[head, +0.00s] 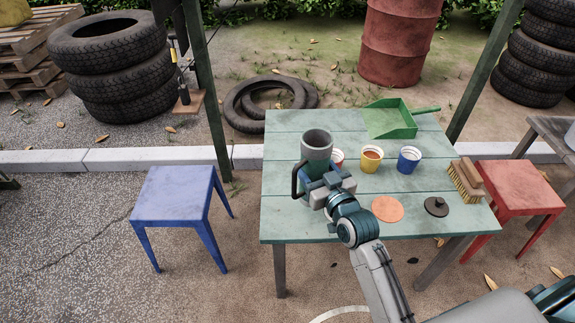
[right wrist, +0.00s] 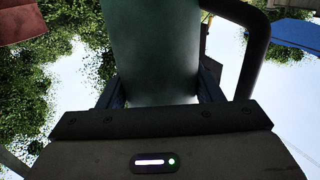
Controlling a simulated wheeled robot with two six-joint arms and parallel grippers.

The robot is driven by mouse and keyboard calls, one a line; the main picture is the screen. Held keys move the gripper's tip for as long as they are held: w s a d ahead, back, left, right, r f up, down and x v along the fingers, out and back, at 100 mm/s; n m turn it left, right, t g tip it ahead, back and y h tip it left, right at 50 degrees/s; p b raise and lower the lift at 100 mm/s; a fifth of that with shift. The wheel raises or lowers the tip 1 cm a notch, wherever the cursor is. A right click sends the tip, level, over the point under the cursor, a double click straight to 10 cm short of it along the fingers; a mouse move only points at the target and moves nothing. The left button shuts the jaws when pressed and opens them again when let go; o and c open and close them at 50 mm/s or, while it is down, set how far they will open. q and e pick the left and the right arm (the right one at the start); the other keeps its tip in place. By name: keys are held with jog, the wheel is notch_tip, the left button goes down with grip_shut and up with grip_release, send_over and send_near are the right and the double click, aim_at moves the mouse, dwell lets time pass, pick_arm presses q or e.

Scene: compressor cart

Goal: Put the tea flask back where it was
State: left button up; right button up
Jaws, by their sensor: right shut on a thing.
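The tea flask (head: 317,143) is a grey-green cylinder with an open top and a dark side handle. It stands upright over the left part of the green table (head: 285,220). I cannot tell whether its base touches the table. My right gripper (head: 322,182) is shut on its lower body, and the arm hides part of it. In the right wrist view the flask (right wrist: 152,50) fills the space between the fingers, with the handle at right. A round orange mat (head: 387,208) and a dark knobbed lid (head: 436,206) lie on the table to the right. My left gripper is not in view.
A red cup, partly hidden, a yellow cup (head: 371,159) and a blue cup (head: 409,160) stand right of the flask. A green dustpan (head: 390,120) lies behind them. A brush (head: 466,180) is at the right edge. Blue (head: 178,188) and red (head: 510,186) stools flank the table.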

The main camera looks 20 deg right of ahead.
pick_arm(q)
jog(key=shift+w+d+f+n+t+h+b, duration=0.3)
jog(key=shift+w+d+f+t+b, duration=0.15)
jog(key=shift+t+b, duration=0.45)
pick_arm(e)
jog(key=w+a+f, duration=0.4)
jog(key=w, duration=0.5)
jog(key=shift+w+f, duration=0.15)
jog(key=shift+w, duration=0.1)
jog(key=shift+f, duration=0.1)
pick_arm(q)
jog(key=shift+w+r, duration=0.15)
pick_arm(e)
jog(key=o, duration=1.6)
jog(key=shift+f, duration=0.1)
